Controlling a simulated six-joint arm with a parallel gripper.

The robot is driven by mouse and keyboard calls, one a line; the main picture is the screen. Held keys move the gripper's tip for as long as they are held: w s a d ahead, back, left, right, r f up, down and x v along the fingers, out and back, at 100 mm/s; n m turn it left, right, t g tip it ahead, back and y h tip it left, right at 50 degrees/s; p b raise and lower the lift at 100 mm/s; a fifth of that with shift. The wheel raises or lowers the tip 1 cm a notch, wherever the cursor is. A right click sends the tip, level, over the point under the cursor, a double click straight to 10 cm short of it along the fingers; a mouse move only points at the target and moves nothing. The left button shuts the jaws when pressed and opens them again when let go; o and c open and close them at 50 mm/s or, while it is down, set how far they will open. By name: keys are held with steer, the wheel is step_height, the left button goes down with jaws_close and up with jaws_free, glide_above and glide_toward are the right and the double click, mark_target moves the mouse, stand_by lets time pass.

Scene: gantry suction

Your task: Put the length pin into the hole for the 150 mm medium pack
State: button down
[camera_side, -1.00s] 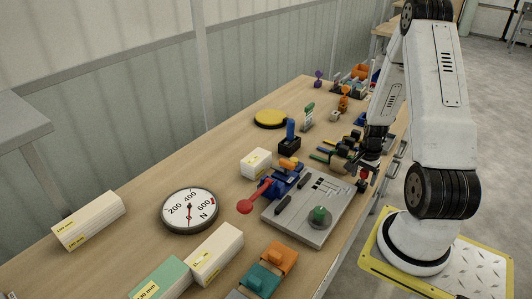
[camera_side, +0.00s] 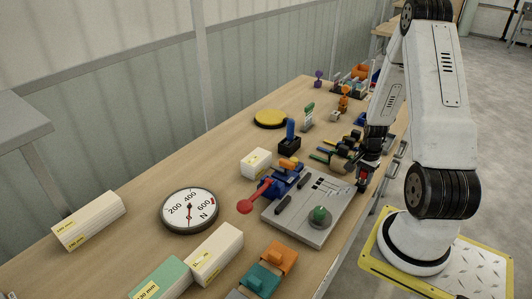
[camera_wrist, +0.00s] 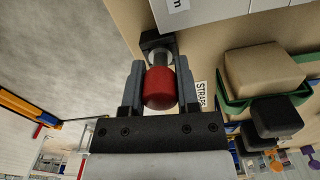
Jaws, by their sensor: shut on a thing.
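My gripper (camera_wrist: 160,85) is shut on the red head of the length pin (camera_wrist: 159,90), one finger on each side. The pin's metal shank runs from the head to a dark holder (camera_wrist: 156,42) at the bench edge. I cannot tell how deep it sits there. In the side view my gripper (camera_side: 363,180) is low at the right edge of the grey fixture plate (camera_side: 305,228), largely hiding the pin. The plate has dark slots and small marks. The hole for the 150 mm medium pack cannot be told apart at this size.
A green knob (camera_side: 320,214) and a blue clamp with a red-ended lever (camera_side: 246,206) stand on the plate. Dark-handled tools (camera_side: 340,153) lie just behind. A round force dial (camera_side: 190,210) and several pack blocks stand to the left.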

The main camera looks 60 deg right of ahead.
steer(key=shift+r, duration=0.1)
steer(key=shift+r, duration=4.9)
steer(key=w+a, duration=0.7)
steer(key=w, duration=0.5)
steer(key=shift+a+f, duration=0.3)
steer(key=shift+f, duration=0.15)
steer(key=shift+f, duration=0.15)
steer(key=shift+f, duration=2.75)
steer(key=shift+f, duration=1.6)
